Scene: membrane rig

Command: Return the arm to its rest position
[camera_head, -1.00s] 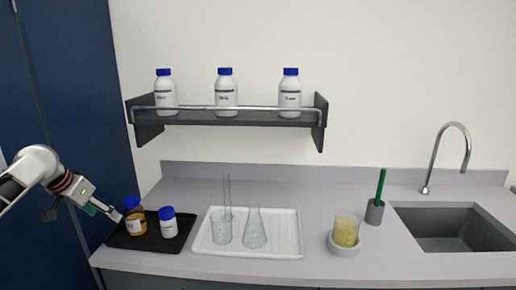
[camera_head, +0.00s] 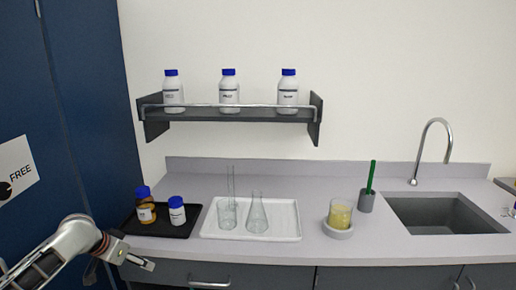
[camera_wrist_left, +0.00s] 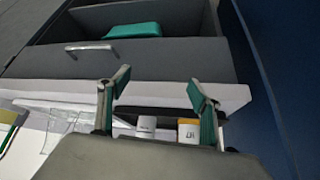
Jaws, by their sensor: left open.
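My left gripper (camera_head: 143,265) is low in front of the counter's left end, below the black tray (camera_head: 160,229). In the left wrist view its two fingers (camera_wrist_left: 160,84) are apart with nothing between them. The amber bottle with a blue cap (camera_head: 146,208) and a small white jar with a blue cap (camera_head: 177,212) stand on the black tray, clear of the gripper. My right gripper is not in view.
A white tray (camera_head: 290,236) holds glassware. A beaker of yellow liquid (camera_head: 340,214) and a green-handled brush (camera_head: 371,178) stand right of it, before the sink (camera_head: 445,214). Drawer fronts (camera_head: 255,277) lie below the counter; a blue cabinet (camera_head: 85,120) stands left.

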